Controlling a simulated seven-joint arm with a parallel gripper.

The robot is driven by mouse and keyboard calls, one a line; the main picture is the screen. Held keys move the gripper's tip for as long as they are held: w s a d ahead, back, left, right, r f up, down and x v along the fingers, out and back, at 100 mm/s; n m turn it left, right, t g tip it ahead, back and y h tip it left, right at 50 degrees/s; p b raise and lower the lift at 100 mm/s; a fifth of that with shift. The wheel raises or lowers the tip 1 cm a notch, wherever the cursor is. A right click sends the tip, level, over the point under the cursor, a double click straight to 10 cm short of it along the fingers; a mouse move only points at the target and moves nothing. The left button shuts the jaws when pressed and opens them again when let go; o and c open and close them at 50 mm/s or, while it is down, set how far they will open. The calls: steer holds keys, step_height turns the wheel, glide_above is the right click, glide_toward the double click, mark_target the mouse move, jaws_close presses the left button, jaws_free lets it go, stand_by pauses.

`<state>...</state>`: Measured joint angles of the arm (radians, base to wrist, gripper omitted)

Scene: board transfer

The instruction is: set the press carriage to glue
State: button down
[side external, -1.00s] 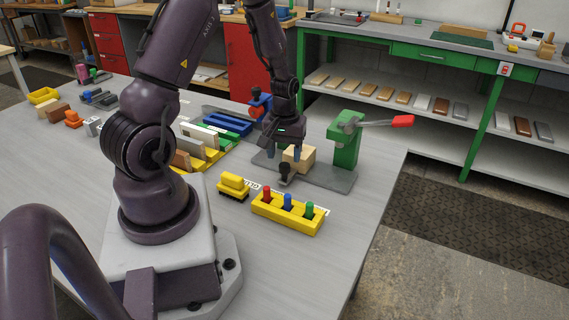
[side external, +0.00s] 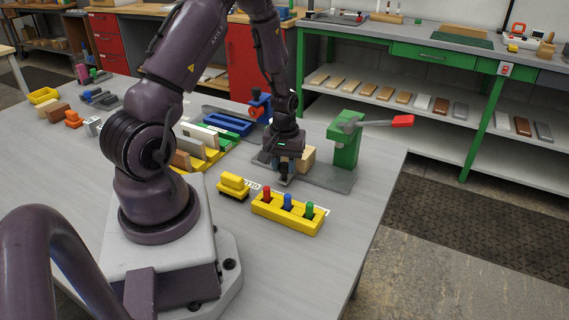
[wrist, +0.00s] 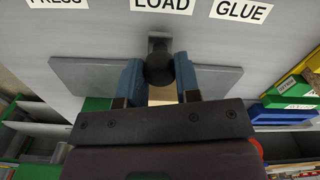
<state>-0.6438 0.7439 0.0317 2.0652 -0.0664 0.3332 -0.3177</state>
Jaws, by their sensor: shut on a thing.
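The press carriage is a grey plate (wrist: 90,73) with a round black knob (wrist: 159,70) at its front, in line with the LOAD label (wrist: 161,4) in the wrist view. My gripper (wrist: 159,74) is shut on the knob, one blue finger on each side. In the side view my gripper (side external: 284,170) is low at the front of the carriage and hides most of the knob. A light wooden block (side external: 308,156) sits behind my gripper, partly hidden. The GLUE label (wrist: 242,10) lies to the right of LOAD in the wrist view, and the PRESS label (wrist: 57,2) to the left.
The green press (side external: 345,145) with a red-ended lever (side external: 401,121) stands right of the carriage. A yellow holder (side external: 287,214) with red, blue and green pegs and a yellow block (side external: 234,186) stand in front. Yellow and blue racks (side external: 227,123) lie to the left.

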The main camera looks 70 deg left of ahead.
steer(key=s+a, duration=0.6)
steer(key=shift+s+a, duration=0.2)
steer(key=shift+a, duration=0.05)
steer(key=c, duration=0.9)
jaws_free()
steer(key=shift+o, duration=0.4)
steer(key=shift+r, duration=0.1)
steer(key=shift+r, duration=0.35)
step_height(320, 180, up, 12)
